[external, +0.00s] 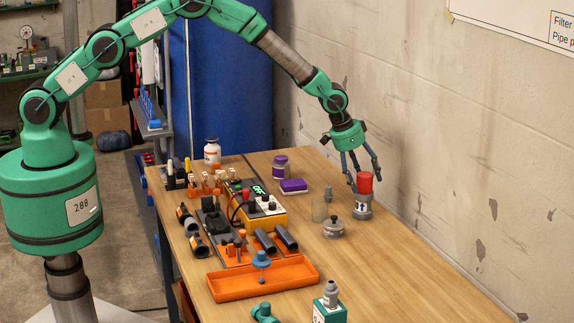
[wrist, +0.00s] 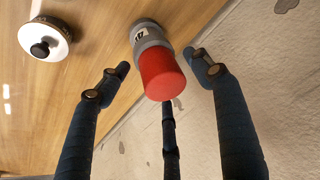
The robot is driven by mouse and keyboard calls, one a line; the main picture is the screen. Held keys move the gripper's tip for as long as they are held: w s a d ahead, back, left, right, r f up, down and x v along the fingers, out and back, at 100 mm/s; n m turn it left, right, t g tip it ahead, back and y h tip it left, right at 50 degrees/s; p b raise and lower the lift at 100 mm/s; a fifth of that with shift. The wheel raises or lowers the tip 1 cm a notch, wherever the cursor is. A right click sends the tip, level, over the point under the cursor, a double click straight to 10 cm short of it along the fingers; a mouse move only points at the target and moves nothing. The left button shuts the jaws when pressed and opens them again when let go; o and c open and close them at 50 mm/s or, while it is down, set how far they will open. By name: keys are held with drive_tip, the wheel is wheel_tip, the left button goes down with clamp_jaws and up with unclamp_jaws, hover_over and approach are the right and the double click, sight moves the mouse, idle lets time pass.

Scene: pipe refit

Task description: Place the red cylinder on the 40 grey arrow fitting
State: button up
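The red cylinder (external: 364,182) stands on top of a grey fitting (external: 362,207) near the table's wall side. The fitting has a label with a dark mark, an arrow or number I cannot read for sure. In the wrist view the red cylinder (wrist: 161,74) is seated against the end of the grey fitting (wrist: 148,36), in line with it. My gripper (external: 362,176) is just above and around the cylinder's top. In the wrist view my gripper (wrist: 160,72) has its fingers spread wide, with gaps between them and the cylinder. It holds nothing.
An orange tray (external: 263,279) and an orange meter (external: 262,214) are further left. The wall (external: 455,150) is close on the right. The front right tabletop is clear.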

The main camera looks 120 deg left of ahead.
drive_tip(key=shift+r, duration=0.1)
drive_tip(key=v, duration=1.2)
drive_tip(key=shift+p, duration=0.3)
idle(0.6)
